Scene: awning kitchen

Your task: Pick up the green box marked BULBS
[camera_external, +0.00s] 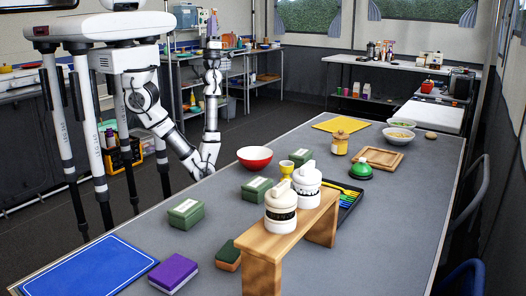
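Three dark green boxes with pale labels lie on the grey table: the nearest green box (186,213) at the left edge, a middle green box (256,190), and a far green box (302,158) behind the yellow cup. The labels are too small to read, so I cannot tell which says BULBS. My arm rises beside the table's left edge, behind the boxes. My gripper (213,24) seems to be at its top, well above and apart from all the boxes. Its fingers are too small to judge.
A wooden stand (290,238) holds two white jars. A red bowl (255,158), yellow cup (287,167), green-and-brown block (229,256), purple block (174,273) and blue mat (86,274) surround the boxes. Bare table lies between the near and middle boxes.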

